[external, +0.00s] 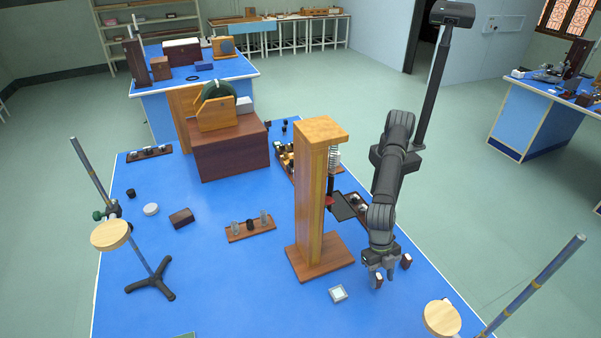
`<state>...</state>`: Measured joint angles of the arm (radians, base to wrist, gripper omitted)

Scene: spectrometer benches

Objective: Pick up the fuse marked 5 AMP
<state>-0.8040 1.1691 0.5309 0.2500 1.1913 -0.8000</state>
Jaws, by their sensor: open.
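My gripper (381,280) points down over the blue bench, at the right of the wooden stand. Its fingers are apart. A small brown block with a white part (378,282) shows at the fingers; I cannot tell whether it is between them or just beyond them. A second small brown and white block (406,261) stands just right of my gripper. Both may be fuses, but no marking can be read at this size, so I cannot tell which one says 5 AMP.
The tall wooden stand (311,200) with a spring rises close left of my arm. A round wooden disc (442,318) on a stand is at the front right. The bench's middle front is clear.

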